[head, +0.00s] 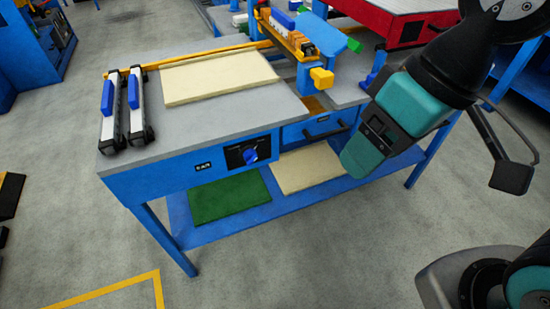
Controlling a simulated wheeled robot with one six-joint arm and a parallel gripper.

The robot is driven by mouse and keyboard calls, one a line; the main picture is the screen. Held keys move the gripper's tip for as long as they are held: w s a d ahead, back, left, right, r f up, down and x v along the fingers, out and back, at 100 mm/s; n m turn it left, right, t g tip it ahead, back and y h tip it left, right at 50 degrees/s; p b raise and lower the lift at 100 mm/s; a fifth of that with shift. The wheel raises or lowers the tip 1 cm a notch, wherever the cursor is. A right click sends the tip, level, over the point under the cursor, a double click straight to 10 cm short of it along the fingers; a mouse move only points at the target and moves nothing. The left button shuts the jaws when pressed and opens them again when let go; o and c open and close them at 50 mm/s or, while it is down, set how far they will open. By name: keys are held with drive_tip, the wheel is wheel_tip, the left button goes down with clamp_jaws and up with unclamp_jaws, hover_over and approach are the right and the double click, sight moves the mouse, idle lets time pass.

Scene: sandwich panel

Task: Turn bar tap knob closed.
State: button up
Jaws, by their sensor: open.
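A blue knob (250,155) sits on a black plate (240,148) on the front face of the workbench. It is small in the head view and I cannot tell its exact turn angle. My gripper (362,156), teal and black, hangs in the air to the right of the knob, well apart from it. It points down and left, is open and shows nothing held. Its fingers are seen nearly from the side, so the gap between them is hidden.
The grey bench top (210,125) carries a cream panel (220,77) and two rails with blue blocks (107,97). A drawer (320,127) with a dark handle is right of the knob. The lower shelf (265,222) holds a green panel (228,197) and another cream panel (308,169). The floor in front is clear.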

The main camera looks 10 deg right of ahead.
drive_tip(key=w+f+m+t+h+b, duration=0.1)
drive_tip(key=w+f+b, duration=0.1)
drive_tip(key=f+b, duration=0.4)
drive_tip(key=w+f+m+t+h+b, duration=0.1)
drive_tip(key=w+f+m+t+b, duration=0.15)
drive_tip(key=f+b, duration=0.45)
drive_tip(key=t+y+b, duration=0.3)
drive_tip(key=t+b, duration=1)
drive_tip(key=b, duration=1.3)
approach(253, 163)
drive_tip(key=shift+n, duration=0.25)
drive_tip(key=p+x, duration=0.9)
drive_tip(key=shift+w+r, duration=0.15)
drive_tip(key=shift+r, duration=0.05)
drive_tip(key=shift+w+a+f+p, duration=0.1)
drive_tip(key=shift+w+p, duration=0.1)
drive_tip(key=shift+w, duration=0.15)
drive_tip(key=shift+w+a+p, duration=0.15)
drive_tip(key=shift+w+p, duration=0.05)
drive_tip(key=shift+w, duration=0.15)
drive_tip(key=shift+c, duration=0.5)
